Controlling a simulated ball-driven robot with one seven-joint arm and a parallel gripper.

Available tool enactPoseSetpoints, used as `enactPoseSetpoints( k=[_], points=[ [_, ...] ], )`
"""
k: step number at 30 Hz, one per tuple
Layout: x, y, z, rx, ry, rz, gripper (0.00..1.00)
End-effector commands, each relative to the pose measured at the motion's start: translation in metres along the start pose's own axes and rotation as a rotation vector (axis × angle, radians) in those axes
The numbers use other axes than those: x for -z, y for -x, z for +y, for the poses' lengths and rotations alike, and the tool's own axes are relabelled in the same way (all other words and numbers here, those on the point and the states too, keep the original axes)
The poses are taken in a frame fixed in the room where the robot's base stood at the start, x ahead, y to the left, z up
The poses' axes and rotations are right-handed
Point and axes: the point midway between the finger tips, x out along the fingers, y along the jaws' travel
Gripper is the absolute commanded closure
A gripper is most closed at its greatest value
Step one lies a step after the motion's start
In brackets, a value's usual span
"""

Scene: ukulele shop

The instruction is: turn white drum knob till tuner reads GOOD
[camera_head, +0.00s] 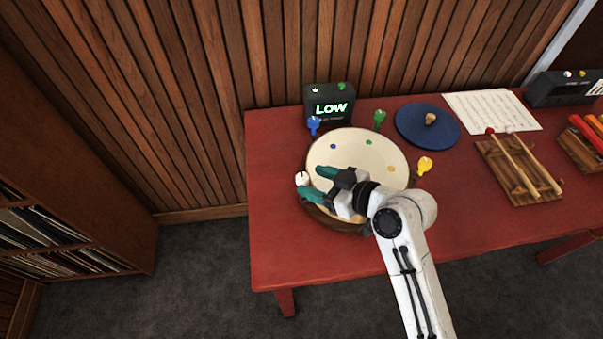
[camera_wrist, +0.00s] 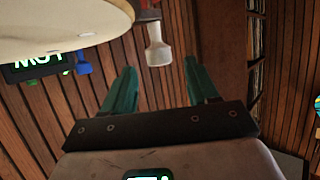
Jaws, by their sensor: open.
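The white knob (camera_head: 302,179) sticks out from the left side of the drum, whose cream head (camera_head: 370,150) faces up on the red table. In the wrist view the white knob (camera_wrist: 157,50) hangs at the drum's rim (camera_wrist: 60,22), beyond and between my fingertips. My gripper (camera_head: 310,182) is open, with its two green fingers spread close to the knob at the drum's left edge. It also shows in the wrist view (camera_wrist: 166,75), with nothing between the fingers. The tuner (camera_head: 330,107) behind the drum reads LOW in green; in the wrist view the tuner (camera_wrist: 35,65) appears upside down.
Blue (camera_head: 314,125), green (camera_head: 380,118) and yellow (camera_head: 424,165) knobs stand around the drum. A blue disc (camera_head: 427,125), paper sheets (camera_head: 490,111) and a wooden rack with mallets (camera_head: 520,172) lie to the right. The table's left front corner (camera_head: 275,265) is bare.

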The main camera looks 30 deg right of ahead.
Motion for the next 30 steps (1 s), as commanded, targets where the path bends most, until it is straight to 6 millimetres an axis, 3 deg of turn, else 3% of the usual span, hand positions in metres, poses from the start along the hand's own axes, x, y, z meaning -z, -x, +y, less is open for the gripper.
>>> enactPoseSetpoints(
  k=[3,9,20,30],
  points=[
    [0.002,-0.02,0.0,0.001,0.001,-0.001,0.41],
    [0.001,-0.041,0.0,0.001,0.0,0.0,0.41],
    [0.0,-0.046,0.0,0.0,0.001,0.0,0.41],
    [0.0,-0.045,0.0,0.0,0.0,0.0,0.72]
  ],
)
